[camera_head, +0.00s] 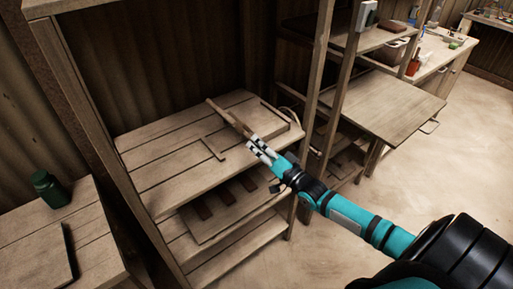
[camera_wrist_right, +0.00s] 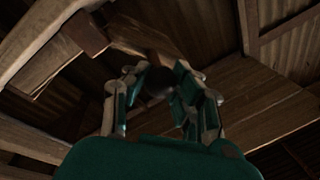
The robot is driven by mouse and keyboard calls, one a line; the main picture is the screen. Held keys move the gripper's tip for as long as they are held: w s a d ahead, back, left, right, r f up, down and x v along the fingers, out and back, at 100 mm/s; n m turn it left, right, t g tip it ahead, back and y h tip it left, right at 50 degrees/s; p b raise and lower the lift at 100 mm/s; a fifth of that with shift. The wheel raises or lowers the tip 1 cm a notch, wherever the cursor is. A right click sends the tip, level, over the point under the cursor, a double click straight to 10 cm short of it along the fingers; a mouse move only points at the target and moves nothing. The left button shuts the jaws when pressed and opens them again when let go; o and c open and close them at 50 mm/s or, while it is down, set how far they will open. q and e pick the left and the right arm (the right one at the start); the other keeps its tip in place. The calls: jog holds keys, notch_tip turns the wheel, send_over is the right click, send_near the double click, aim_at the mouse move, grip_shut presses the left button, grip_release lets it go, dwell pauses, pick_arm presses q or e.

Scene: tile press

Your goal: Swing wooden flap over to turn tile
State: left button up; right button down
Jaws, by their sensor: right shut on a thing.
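A wooden flap (camera_head: 232,118) shows as a narrow strip above the plank top of a wooden shelf unit, seemingly nearly edge-on. My right gripper (camera_head: 256,147) reaches in from the lower right and is shut at the near end of this strip. In the right wrist view a wooden panel (camera_wrist_right: 152,36) lies beyond the fingers of my right gripper (camera_wrist_right: 158,85), with a dark, unclear part between them. A thin wooden corner strip (camera_head: 214,148) lies on the planks left of the gripper. I cannot make out the tile. My left gripper is out of view.
The shelf unit (camera_head: 160,168) has upright posts and lower shelves. A green jar (camera_head: 50,188) stands on a bench at the left. A wooden table (camera_head: 388,105) and a cluttered counter (camera_head: 440,45) stand at the right. The floor (camera_head: 440,170) at right is clear.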

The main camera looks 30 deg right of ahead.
jog(key=d+r+m+h+b, duration=0.1)
jog(key=d+m, duration=0.6)
jog(key=m, duration=0.7)
jog(key=shift+w+h+b, duration=0.25)
jog(key=shift+h+b, duration=0.35)
jog(key=shift+h, duration=0.8)
jog(key=shift+d+m, duration=0.15)
jog(key=shift+m, duration=0.15)
jog(key=c, duration=1)
grip_release()
jog(key=shift+d, duration=0.1)
jog(key=shift+s, duration=0.1)
jog(key=s, duration=0.4)
jog(key=s+f, duration=0.1)
jog(key=s, duration=0.2)
jog(key=s+f, duration=0.1)
jog(key=s, duration=0.3)
jog(key=shift+s+a, duration=0.2)
jog(key=shift+s, duration=0.15)
